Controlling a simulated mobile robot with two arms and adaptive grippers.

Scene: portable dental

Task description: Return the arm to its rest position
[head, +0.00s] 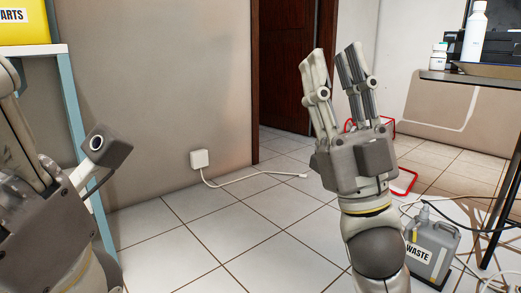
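My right gripper (333,54) stands upright in the middle right of the head view. Its two fingers point up and are apart, with nothing between them. My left gripper (12,92) is at the left edge and is partly cut off by the frame. Its fingertips are not clearly visible, so I cannot tell whether it is open or shut. No object shows in either gripper.
A shelf (62,48) with a yellow parts bin (24,24) stands at left. A table (470,80) holding a white bottle (477,32) is at right. A waste container (432,248), red frame (404,182) and cable (245,181) are on the tiled floor. A dark door (285,65) is behind.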

